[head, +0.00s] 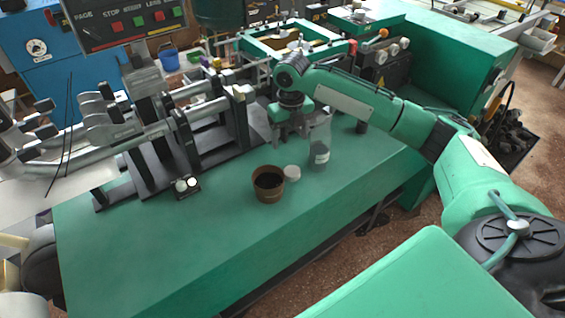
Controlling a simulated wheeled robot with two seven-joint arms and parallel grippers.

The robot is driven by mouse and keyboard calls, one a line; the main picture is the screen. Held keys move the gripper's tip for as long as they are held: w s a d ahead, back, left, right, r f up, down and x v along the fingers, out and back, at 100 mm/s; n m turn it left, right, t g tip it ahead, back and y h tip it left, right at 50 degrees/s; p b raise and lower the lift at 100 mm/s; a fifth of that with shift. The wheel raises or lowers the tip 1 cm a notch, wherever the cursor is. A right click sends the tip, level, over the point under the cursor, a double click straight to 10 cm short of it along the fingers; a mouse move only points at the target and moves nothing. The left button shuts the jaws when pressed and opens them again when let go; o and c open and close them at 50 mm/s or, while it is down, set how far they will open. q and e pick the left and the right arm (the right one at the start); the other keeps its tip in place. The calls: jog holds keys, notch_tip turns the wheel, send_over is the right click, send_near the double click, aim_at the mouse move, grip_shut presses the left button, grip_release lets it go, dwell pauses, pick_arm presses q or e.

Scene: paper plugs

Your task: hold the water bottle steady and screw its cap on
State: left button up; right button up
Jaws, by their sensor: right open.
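The water bottle (319,150) is clear with a dark patch low on its side. It stands upright on the green bench. A small white round piece, which looks like the cap (292,173), lies on the bench to the left of the bottle's base, apart from it. My right gripper (290,134) is open and points down, just left of the bottle's upper part. Whether it touches the bottle I cannot tell. The bottle's mouth is hard to make out beside the gripper. My left gripper is not in view.
A brown cup (268,186) with dark contents stands left of the cap, close to it. Grey machine rails (190,120) fill the bench's left back. The green bench top (180,245) is clear in front, down to its front edge.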

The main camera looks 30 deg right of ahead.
send_over(292, 170)
jog(key=f, duration=0.7)
jog(key=shift+w+a, duration=0.15)
jog(key=shift+w, duration=0.2)
jog(key=shift+f, duration=0.4)
jog(key=shift+f+p, duration=0.2)
jog(key=shift+p, duration=0.1)
jog(key=f, duration=0.2)
jog(key=s+f+p, duration=0.1)
jog(key=f, duration=0.1)
jog(key=shift+f, duration=0.45)
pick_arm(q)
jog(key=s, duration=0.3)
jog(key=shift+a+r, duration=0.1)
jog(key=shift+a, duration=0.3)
